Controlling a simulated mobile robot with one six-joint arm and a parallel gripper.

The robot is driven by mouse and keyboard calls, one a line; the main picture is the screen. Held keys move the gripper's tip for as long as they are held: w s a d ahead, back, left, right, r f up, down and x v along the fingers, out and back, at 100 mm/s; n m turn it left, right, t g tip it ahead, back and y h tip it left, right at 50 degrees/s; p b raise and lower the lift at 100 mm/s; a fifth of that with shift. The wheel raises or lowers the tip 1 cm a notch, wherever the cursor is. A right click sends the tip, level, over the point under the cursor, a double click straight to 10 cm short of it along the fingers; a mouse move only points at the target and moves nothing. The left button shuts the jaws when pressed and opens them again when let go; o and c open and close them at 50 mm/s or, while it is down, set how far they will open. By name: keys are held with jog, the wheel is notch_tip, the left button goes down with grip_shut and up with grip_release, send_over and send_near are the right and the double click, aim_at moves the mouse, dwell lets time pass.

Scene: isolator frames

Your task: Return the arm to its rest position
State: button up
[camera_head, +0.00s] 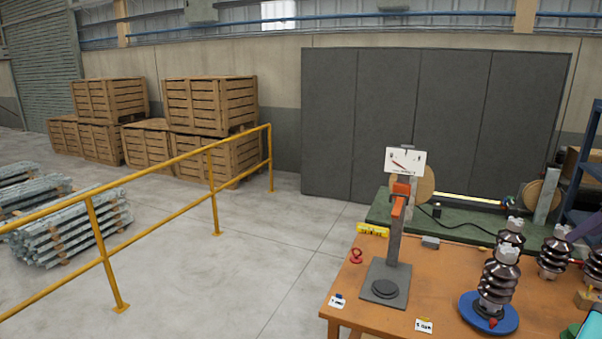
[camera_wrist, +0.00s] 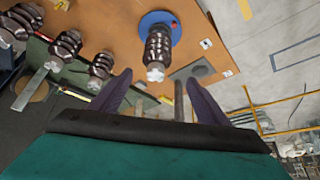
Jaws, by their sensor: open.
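My gripper (camera_wrist: 158,78) shows in the wrist view with its two purple fingers spread apart and nothing held between them. Beyond the fingers, a dark brown ribbed insulator with a pale cap (camera_wrist: 158,48) stands on a round blue turntable (camera_wrist: 176,27). In the head view the same insulator (camera_head: 497,281) stands upright on the blue turntable (camera_head: 478,320) at the front right of the orange-brown table (camera_head: 450,275). Most of my arm is out of the head view, so its full pose is hidden.
Several more insulators (camera_head: 554,254) stand at the right. A yellow railing (camera_head: 210,185), wooden crates (camera_head: 209,104) and dark panels (camera_head: 430,120) lie beyond.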

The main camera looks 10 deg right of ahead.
jog(key=w+a+f+g+y, duration=0.1)
jog(key=w+a+f, duration=0.8)
jog(key=a+f, duration=0.2)
jog(key=w+a+f+g, duration=0.1)
jog(key=w+a+f, duration=0.9)
jog(key=a+f, duration=0.15)
jog(key=a+f+g, duration=0.1)
jog(key=a+f, duration=0.6)
jog(key=a, duration=0.3)
jog(key=w+a+f+m+g, duration=0.1)
jog(key=a+f, duration=0.6)
jog(key=a, duration=0.3)
jog(key=a+f+g, duration=0.1)
jog(key=a+f, duration=0.6)
jog(key=a, duration=0.3)
jog(key=s+a+f+h, duration=0.1)
jog(key=s+a+f, duration=0.4)
jog(key=a, duration=0.3)
jog(key=s+a+f, duration=0.4)
jog(key=a+f, duration=0.2)
jog(key=a, duration=0.2)
jog(key=s+f+g+b, duration=0.6)
jog(key=s+f+b, duration=0.6)
jog(key=s+f, duration=1.3)
notch_tip(320, 180, down, 4)
jog(key=shift+s+a+f+n+g, duration=0.15)
jog(key=shift+s+a+n+g, duration=0.15)
jog(key=shift+a, duration=0.1)
